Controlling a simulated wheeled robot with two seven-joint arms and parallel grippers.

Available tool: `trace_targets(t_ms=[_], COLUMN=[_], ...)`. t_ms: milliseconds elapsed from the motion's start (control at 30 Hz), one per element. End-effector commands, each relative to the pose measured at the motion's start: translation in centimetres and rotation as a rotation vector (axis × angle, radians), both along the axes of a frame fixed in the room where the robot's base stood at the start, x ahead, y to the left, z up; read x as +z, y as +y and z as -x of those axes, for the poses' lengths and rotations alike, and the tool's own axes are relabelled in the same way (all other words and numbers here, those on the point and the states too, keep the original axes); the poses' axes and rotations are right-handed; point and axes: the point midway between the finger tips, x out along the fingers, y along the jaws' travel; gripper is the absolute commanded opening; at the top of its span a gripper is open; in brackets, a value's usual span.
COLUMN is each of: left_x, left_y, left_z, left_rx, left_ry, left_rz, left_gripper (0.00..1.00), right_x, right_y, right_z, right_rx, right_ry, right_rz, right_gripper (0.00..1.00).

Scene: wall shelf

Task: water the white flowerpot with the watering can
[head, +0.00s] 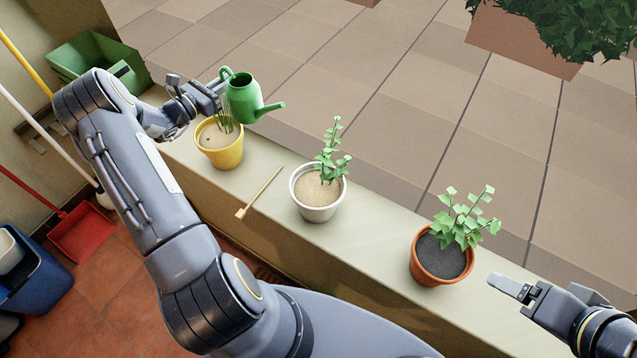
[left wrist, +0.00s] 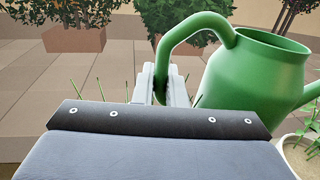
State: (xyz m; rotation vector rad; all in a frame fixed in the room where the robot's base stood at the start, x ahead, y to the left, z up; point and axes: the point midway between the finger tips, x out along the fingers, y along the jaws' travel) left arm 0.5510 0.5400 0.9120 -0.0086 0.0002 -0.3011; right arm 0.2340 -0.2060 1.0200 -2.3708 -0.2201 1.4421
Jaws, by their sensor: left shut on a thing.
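The green watering can (head: 243,100) is held up above the yellow pot, roughly upright, its spout pointing right. My left gripper (head: 216,90) is shut on its handle. In the left wrist view the gripper fingers (left wrist: 162,85) close around the handle of the can (left wrist: 245,85). The white flowerpot (head: 318,211) stands upright on the ledge, to the right of the can and below its level. It holds a leafy plant and pale, sandy soil. My right gripper (head: 512,287) is empty near the terracotta pot; its finger gap is unclear.
A yellow pot (head: 222,155) with thin stalks stands below the can. A thin wooden stick (head: 260,192) lies between it and the white pot. A terracotta pot (head: 440,275) with dark soil stands farther right on the ledge (head: 378,232). A green crate (head: 92,58) is behind at left.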

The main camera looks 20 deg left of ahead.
Motion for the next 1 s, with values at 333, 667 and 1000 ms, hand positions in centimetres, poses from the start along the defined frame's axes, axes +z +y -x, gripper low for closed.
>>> trace_targets(t_ms=[333, 667, 1000], left_x=[-1.2, -2.4, -3.6], left_y=[-0.8, -1.3, -1.7], left_z=[0.1, 0.3, 0.5], left_rx=[-0.002, 0.000, 0.000], left_ry=[-0.038, -0.065, -0.075], left_rz=[-0.116, -0.204, -0.238], left_gripper=[0.00, 0.00, 0.00], right_x=[-1.5, -2.5, -3.3], right_y=[0.0, 0.0, 0.0], right_z=[0.0, 0.0, 0.0], right_rx=[0.000, 0.000, 0.000], right_ry=[0.000, 0.000, 0.000], right_rz=[0.000, 0.000, 0.000], right_gripper=[0.78, 0.78, 0.78])
